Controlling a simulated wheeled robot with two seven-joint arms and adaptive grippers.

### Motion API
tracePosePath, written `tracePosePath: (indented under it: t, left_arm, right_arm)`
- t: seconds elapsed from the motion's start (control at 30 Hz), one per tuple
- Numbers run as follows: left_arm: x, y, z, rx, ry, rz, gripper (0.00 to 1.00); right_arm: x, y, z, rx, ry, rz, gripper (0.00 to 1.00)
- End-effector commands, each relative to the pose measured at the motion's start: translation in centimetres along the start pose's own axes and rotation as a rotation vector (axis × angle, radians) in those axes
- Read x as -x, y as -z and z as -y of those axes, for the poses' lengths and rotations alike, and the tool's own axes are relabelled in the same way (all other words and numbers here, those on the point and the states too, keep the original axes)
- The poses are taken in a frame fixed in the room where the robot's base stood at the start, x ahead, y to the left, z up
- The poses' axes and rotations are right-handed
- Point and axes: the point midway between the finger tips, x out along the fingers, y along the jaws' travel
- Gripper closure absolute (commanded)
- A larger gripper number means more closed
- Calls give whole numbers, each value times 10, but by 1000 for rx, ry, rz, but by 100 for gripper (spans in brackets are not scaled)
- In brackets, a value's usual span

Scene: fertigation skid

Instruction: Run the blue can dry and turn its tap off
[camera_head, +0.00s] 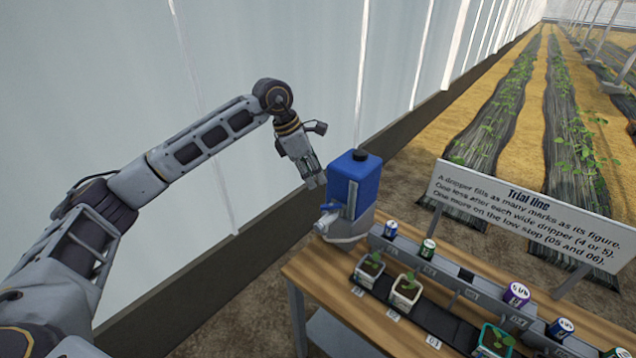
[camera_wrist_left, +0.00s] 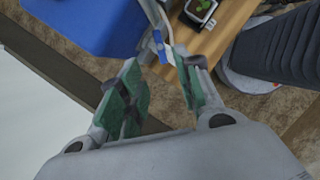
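The blue can (camera_head: 362,180), with a black cap, stands upright on a grey stand at the back left end of the bench. In the left wrist view the can (camera_wrist_left: 85,22) fills the upper left. A small blue piece, apparently the tap lever (camera_wrist_left: 158,42), shows beside a pale tube, just beyond my fingertips. In the head view a small blue piece (camera_head: 329,207) sits low on the can's left side. My left gripper (camera_head: 316,180) is beside the can's left side, apart from the lever. Its green-padded fingers (camera_wrist_left: 160,80) are spread and empty. The liquid level is not visible.
A wooden bench (camera_head: 345,300) holds a grey rail with several coloured drippers and potted seedlings (camera_head: 405,290) in a black tray. A "Trial line" sign (camera_head: 520,210) stands behind. The pale greenhouse wall (camera_head: 130,80) is left of the can.

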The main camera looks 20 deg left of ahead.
Motion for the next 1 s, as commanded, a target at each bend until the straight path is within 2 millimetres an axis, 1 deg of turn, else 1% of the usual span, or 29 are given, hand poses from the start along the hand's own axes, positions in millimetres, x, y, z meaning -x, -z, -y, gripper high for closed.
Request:
tracePosePath:
  t: [0.1, 0.2, 0.6, 0.77, 1.0]
  left_arm:
    - [7, 0, 0, 0, -1, -1, 66]
    - [10, 0, 0, 0, -1, -1, 66]
    - [11, 0, 0, 0, -1, -1, 66]
    - [18, -4, 0, -2, -1, 1, 66]
    - [28, -17, 5, -16, 6, 5, 66]
  right_arm:
    - [0, 0, 0, 0, 0, 0, 60]
    - [0, 0, 0, 0, 0, 0, 60]
    - [1, 0, 0, 0, 0, 0, 60]
    - [8, 0, 0, 0, 0, 1, 60]
    - [22, 0, 2, -1, 3, 3, 60]
